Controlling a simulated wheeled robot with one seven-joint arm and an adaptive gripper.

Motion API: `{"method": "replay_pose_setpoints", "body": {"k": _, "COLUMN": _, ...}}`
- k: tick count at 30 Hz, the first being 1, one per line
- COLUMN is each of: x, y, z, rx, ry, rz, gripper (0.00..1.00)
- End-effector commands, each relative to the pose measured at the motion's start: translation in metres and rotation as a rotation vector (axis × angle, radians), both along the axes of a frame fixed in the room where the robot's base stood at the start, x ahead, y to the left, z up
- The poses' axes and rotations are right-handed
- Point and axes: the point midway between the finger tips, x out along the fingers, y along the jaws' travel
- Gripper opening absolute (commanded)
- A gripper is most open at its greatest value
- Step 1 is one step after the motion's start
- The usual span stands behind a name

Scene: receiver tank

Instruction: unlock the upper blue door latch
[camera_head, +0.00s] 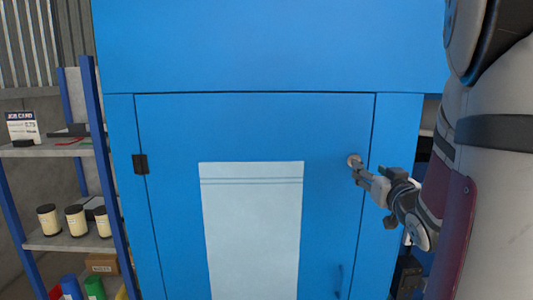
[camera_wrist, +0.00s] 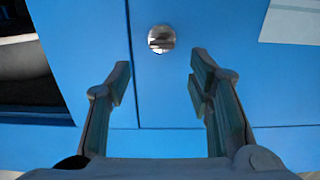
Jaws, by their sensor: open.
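The upper latch is a small round silver knob (camera_head: 354,159) on the right side of the blue door (camera_head: 250,130), near the door's edge. In the wrist view the latch (camera_wrist: 161,39) shows a darker bar across its face. My gripper (camera_head: 358,172) is close to the latch in the head view and partly overlaps it. In the wrist view my gripper (camera_wrist: 158,78) is open, its two fingers apart, with the latch beyond and between the fingertips. Nothing is between the fingers. I cannot tell whether a fingertip touches the door.
A dark hinge (camera_head: 140,164) is on the door's left edge. A shelf (camera_head: 70,240) with several cans and boxes stands at the left.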

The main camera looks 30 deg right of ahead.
Motion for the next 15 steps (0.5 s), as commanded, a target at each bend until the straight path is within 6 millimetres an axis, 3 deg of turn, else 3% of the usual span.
{"method": "replay_pose_setpoints", "body": {"k": 6, "x": 0.037, "y": -0.02, "z": -0.003, "rx": 0.001, "ry": 0.002, "rz": 0.003, "gripper": 0.47}}
{"method": "replay_pose_setpoints", "body": {"k": 15, "x": 0.058, "y": -0.034, "z": -0.003, "rx": 0.001, "ry": 0.002, "rz": 0.002, "gripper": 0.47}}
